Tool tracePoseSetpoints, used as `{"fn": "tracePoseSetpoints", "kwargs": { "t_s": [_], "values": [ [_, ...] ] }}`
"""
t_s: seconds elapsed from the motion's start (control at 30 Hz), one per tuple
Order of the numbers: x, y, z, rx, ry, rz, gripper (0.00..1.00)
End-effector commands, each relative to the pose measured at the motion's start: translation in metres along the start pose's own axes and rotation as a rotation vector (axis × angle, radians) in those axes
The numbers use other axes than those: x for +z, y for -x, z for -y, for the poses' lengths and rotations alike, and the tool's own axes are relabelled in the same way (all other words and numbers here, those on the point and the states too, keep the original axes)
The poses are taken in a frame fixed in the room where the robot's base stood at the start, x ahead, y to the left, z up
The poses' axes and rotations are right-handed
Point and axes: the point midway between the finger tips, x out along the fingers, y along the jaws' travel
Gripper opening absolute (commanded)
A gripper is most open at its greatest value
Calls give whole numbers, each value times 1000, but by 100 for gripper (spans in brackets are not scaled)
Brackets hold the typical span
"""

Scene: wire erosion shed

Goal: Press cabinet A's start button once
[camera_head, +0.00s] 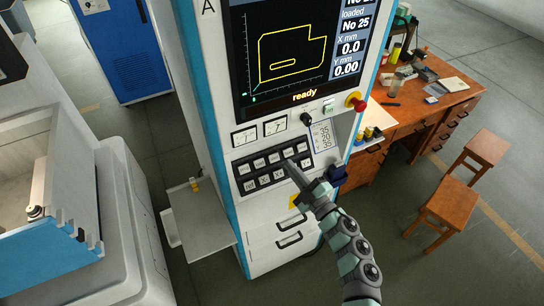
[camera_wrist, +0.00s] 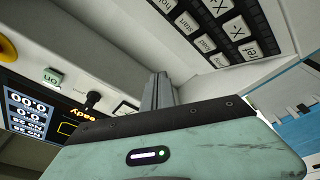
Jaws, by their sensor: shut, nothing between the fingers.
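Cabinet A (camera_head: 197,75), white with blue edges and an "A" at its top, stands in the middle of the head view. Its screen (camera_head: 290,50) shows a yellow outline and "ready". Below is a black keypad (camera_head: 272,170) with two rows of pale keys. In the wrist view, a key that seems to read "start" (camera_wrist: 204,43) sits among the keys at upper right, upside down. My gripper (camera_head: 291,166) is shut and empty, its tip over the keypad's right part in the head view. In the wrist view its fingers (camera_wrist: 158,88) appear beside the keypad; contact cannot be told.
A red emergency knob (camera_head: 355,101), a black rotary switch (camera_head: 307,118) and a green "on" button (camera_head: 328,107) sit above the keypad; "on" also shows in the wrist view (camera_wrist: 53,77). A wooden desk (camera_head: 410,100) and stools (camera_head: 440,205) stand right, a blue locker (camera_head: 118,50) behind.

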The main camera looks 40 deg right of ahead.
Motion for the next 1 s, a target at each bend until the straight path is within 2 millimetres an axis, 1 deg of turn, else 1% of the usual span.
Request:
{"fn": "tracePoseSetpoints", "kwargs": {
  "t_s": [0.3,0.47,0.9,1.0],
  "values": [
    [0,0,1,0,-1,0,0],
    [6,-7,6,2,-1,-2,0],
    [38,-48,40,-1,-1,-2,0],
    [41,-55,43,0,0,-3,0]
  ]
}}
